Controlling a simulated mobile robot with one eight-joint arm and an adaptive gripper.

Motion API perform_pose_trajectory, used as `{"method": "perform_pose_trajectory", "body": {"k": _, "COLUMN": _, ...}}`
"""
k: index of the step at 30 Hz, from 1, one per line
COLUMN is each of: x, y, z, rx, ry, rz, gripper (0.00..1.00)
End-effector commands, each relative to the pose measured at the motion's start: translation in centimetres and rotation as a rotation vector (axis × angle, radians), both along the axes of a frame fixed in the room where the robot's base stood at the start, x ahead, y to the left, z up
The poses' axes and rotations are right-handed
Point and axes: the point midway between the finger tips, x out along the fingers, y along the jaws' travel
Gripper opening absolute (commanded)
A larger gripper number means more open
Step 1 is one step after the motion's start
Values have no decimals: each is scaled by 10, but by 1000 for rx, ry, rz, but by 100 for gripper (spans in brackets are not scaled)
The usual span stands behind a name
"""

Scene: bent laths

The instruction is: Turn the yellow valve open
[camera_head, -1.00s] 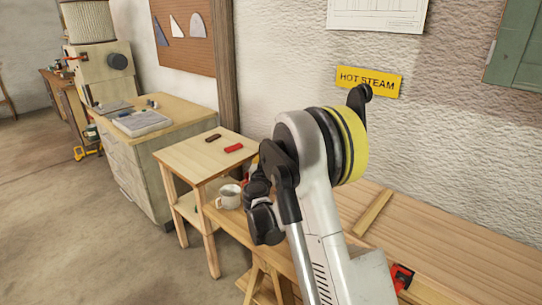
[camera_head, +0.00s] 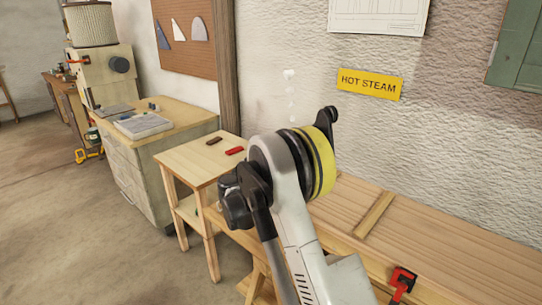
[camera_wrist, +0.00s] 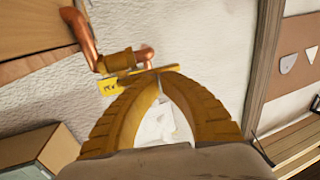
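In the wrist view, the yellow valve's flat lever (camera_wrist: 138,75) runs from a yellow tag (camera_wrist: 110,88) up toward the right. It sits by a brass body (camera_wrist: 117,62) on copper pipe (camera_wrist: 78,25). My gripper (camera_wrist: 161,76) has ridged yellow fingers that bow outward and come together at the lever's right end. It looks shut on the lever, though the contact itself is small. White puffs (camera_head: 290,90) hang in front of the wall in the head view. A white patch (camera_wrist: 160,125) shows between my fingers. My arm hides the valve and gripper in the head view.
A yellow HOT STEAM sign (camera_head: 370,84) is on the wall. The wooden bench (camera_head: 440,235) below holds a loose lath (camera_head: 374,214) and a red clamp (camera_head: 402,281). A small wooden table (camera_head: 200,158) and a cabinet (camera_head: 150,165) stand to the left. Floor is clear at lower left.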

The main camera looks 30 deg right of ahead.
Motion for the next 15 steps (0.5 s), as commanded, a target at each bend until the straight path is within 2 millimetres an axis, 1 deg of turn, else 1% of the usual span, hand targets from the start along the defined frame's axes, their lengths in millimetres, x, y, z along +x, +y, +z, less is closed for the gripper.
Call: {"method": "perform_pose_trajectory", "body": {"k": 15, "x": 4, "y": -3, "z": 0, "rx": 0, "ry": 0, "rz": 1, "gripper": 0}}
